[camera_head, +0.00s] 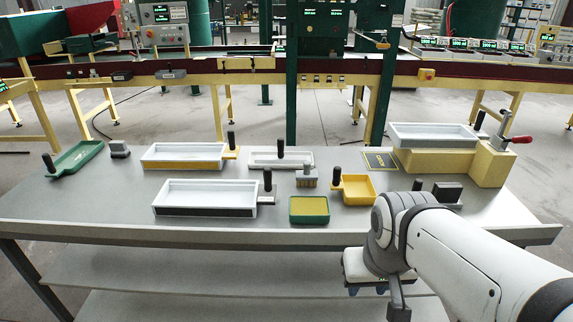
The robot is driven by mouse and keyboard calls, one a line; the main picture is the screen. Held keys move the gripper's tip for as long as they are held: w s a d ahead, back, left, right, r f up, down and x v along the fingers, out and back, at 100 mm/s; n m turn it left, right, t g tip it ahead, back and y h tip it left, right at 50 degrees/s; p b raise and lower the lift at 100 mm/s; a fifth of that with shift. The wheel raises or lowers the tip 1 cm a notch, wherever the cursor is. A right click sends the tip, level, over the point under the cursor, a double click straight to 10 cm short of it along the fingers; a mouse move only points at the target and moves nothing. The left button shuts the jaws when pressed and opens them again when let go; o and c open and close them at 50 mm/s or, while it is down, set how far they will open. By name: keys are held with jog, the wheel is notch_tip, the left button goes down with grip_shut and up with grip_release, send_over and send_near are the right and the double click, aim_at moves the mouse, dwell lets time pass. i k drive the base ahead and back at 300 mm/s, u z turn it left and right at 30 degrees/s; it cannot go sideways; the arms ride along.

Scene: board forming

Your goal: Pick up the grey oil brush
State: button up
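A small brush (307,178) with a grey body and brownish bristles stands on the grey table, between the white trays and the yellow tray; it appears to be the grey oil brush. A smaller grey block-like thing (119,149) sits at the back left; I cannot tell what it is. My gripper (367,289) hangs at the front edge of the table, to the right of and nearer than the brush, and apart from it. Its fingers are small and partly hidden by my wrist, so their opening is unclear.
A green-rimmed tray (309,220) stands just in front of the brush, and a yellow handled tray (372,190) to its right. White handled trays (205,210) lie left and behind. A yellow block (490,168) stands at right. The table's front left (90,215) is clear.

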aim_at(306, 177)
jog(key=z, duration=0.15)
jog(key=i, duration=0.9)
jog(key=u, duration=0.15)
jog(key=k, duration=0.95)
jog(key=z, duration=0.15)
jog(key=i, duration=0.95)
jog(key=u, duration=0.05)
